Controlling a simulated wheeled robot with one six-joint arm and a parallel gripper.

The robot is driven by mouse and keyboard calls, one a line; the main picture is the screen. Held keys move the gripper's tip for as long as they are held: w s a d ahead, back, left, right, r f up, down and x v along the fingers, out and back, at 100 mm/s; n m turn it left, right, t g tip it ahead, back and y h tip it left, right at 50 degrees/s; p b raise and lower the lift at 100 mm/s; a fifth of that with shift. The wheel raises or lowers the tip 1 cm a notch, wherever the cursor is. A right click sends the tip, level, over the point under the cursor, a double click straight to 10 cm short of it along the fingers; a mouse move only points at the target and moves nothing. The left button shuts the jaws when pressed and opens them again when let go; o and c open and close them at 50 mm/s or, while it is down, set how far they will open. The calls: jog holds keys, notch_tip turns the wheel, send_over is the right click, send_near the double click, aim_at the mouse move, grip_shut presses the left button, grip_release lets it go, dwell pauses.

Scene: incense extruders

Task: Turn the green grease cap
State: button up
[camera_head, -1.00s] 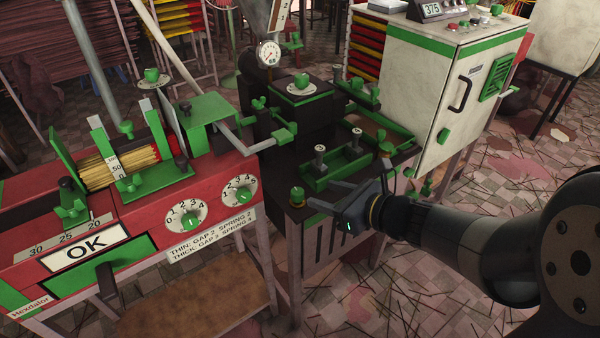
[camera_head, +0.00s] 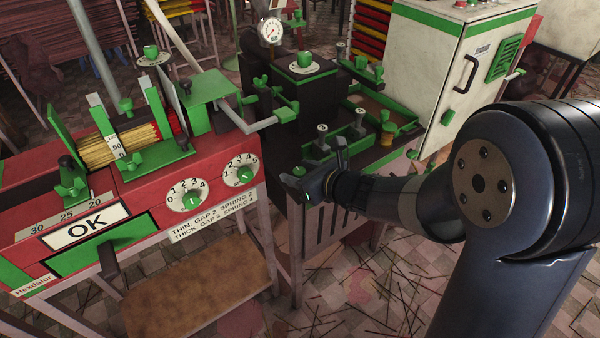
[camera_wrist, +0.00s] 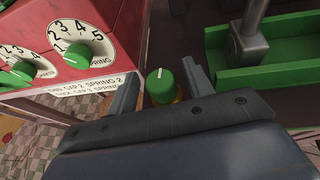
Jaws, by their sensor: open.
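The green grease cap (camera_wrist: 160,82) is a round knob with a white line on top and a bit of yellow-orange base below it. In the wrist view it shows between the two fingers of my gripper (camera_wrist: 160,72), with gaps on both sides. The near edge of my gripper hides its lower part.
The red machine (camera_head: 150,218) with numbered dials (camera_head: 240,174) stands close on the left. A green-rimmed tray with metal posts (camera_head: 335,150) lies just beyond my gripper. A white cabinet (camera_head: 440,65) stands at the back right. Thin sticks litter the floor.

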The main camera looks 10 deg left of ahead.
jog(key=c, duration=1)
jog(key=shift+o, duration=0.2)
jog(key=shift+w+r+n+g+y+p, duration=0.2)
jog(key=shift+n+g+y+p, duration=0.5)
jog(key=shift+p, duration=0.4)
jog(key=shift+s+f+n+g+p, duration=0.15)
jog(key=shift+n+g+p, duration=0.35)
jog(key=shift+n+g, duration=0.4)
jog(key=shift+c, duration=0.2)
jog(key=o, duration=1)
